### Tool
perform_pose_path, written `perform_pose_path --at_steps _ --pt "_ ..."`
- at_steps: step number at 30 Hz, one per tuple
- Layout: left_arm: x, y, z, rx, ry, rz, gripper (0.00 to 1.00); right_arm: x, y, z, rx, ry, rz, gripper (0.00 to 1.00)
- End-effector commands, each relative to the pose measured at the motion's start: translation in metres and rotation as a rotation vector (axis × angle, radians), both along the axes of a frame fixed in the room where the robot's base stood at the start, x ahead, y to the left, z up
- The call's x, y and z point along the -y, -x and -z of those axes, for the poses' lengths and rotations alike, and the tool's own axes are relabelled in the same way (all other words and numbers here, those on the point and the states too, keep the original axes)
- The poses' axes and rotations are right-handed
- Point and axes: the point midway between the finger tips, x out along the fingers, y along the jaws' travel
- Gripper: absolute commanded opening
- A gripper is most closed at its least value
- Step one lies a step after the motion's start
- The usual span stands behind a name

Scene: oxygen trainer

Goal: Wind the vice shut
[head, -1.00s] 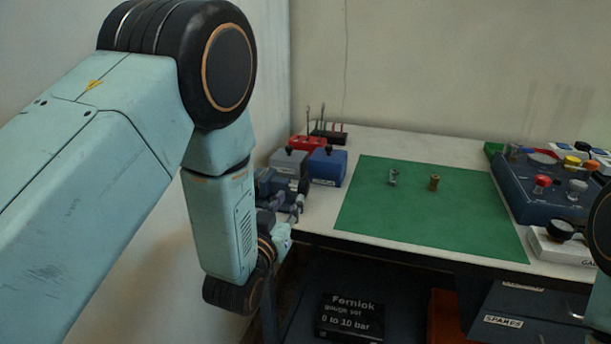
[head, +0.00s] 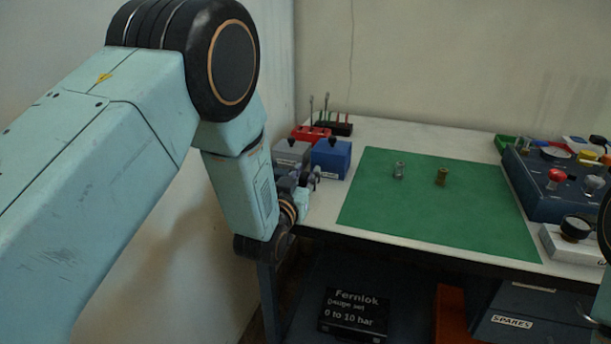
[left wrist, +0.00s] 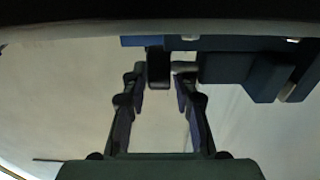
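My left gripper (head: 304,178) is at the left end of the workbench, in front of a grey box and a blue box. In the left wrist view its two fingers (left wrist: 159,82) stand apart, on either side of a dark upright block (left wrist: 158,68). A thin gap seems to show beside the block, so the fingers look open around it. A pale bar lies just right of the block, and dark blue bodies (left wrist: 228,68) fill the upper right. These may be parts of the vice, but I cannot tell for sure. In the head view the gripper and arm hide that spot.
A green mat (head: 440,225) holds two small metal fittings, one grey (head: 399,171) and one brass (head: 441,177). The blue box (head: 331,158), grey box (head: 291,152) and red tool rack (head: 311,133) stand at back left. A blue panel (head: 545,190) with knobs is at right.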

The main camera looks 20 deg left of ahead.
Motion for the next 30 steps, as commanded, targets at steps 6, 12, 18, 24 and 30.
perform_pose_path --at_steps 6,12,18,24,30 --pt "0.0001 -0.0035 0.0 0.0 0.0 0.0 0.28 0.0 0.0004 0.0 -0.001 0.0 0.0 0.61" --pt "0.0001 -0.0042 0.0 0.0 0.0 0.0 0.17 0.0 0.0002 0.0001 0.0 0.0 0.0 0.61" --pt "0.0001 -0.0039 0.0 0.0 0.0 0.0 0.0 0.0 0.0003 0.0 -0.001 0.0 0.0 0.61" --pt "0.0 -0.0037 -0.0001 0.0 0.0 0.0 0.0 0.0 0.0003 -0.0001 -0.001 0.0 0.0 0.61" --pt "0.0001 -0.0038 -0.0002 -0.002 0.0 0.0 0.0 0.0 0.0002 -0.0006 -0.001 0.0 0.0 0.61"
